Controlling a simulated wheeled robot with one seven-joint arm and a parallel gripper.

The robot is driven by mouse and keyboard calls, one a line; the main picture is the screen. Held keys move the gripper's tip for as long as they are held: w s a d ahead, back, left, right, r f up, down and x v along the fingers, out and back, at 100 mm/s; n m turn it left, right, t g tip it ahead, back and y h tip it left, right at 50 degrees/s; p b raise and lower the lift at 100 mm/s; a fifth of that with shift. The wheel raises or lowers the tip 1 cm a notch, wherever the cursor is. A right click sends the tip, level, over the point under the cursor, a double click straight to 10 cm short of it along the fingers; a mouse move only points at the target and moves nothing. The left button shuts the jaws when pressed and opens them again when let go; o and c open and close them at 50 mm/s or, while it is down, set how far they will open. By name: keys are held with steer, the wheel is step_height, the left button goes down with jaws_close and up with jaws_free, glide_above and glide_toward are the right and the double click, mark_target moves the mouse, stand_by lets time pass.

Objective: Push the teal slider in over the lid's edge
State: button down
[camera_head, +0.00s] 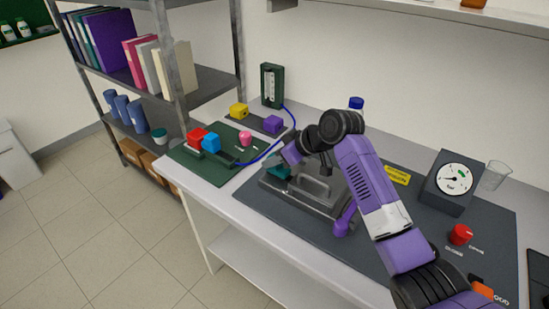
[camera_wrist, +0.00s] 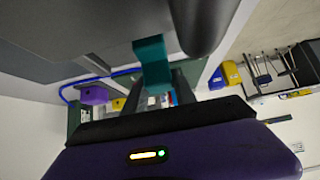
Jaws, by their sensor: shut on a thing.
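The grey metal lid (camera_head: 325,204) with a raised handle lies on the rig on the dark mat. The teal slider (camera_head: 277,171) is at the lid's far left corner. My gripper (camera_head: 284,163) reaches down to the slider, and the arm partly covers the lid. In the wrist view the teal slider (camera_wrist: 152,62) stands out between the fingers of my gripper (camera_wrist: 158,86), which is shut on it. The dark surface above it in that view is close to the slider. Whether the slider overlaps the lid's edge I cannot tell.
A purple knob (camera_head: 345,219) stands at the lid's near right corner. A gauge (camera_head: 453,182), a red knob (camera_head: 460,234) and a glass (camera_head: 495,175) stand to the right. A green mat (camera_head: 213,171) with coloured fittings and a blue tube lies to the left.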

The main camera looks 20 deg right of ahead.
stand_by(0.4)
steer(key=shift+s+d+r+p, duration=0.15)
steer(key=shift+s+d+p, duration=0.5)
steer(key=shift+s, duration=0.35)
steer(key=shift+s+d, duration=0.15)
steer(key=c, duration=1)
jaws_free()
steer(key=b+v, duration=0.1)
steer(key=v, duration=0.6)
steer(key=shift+s+d+r, duration=0.15)
steer(key=shift+s+d, duration=0.05)
steer(key=shift+s, duration=0.1)
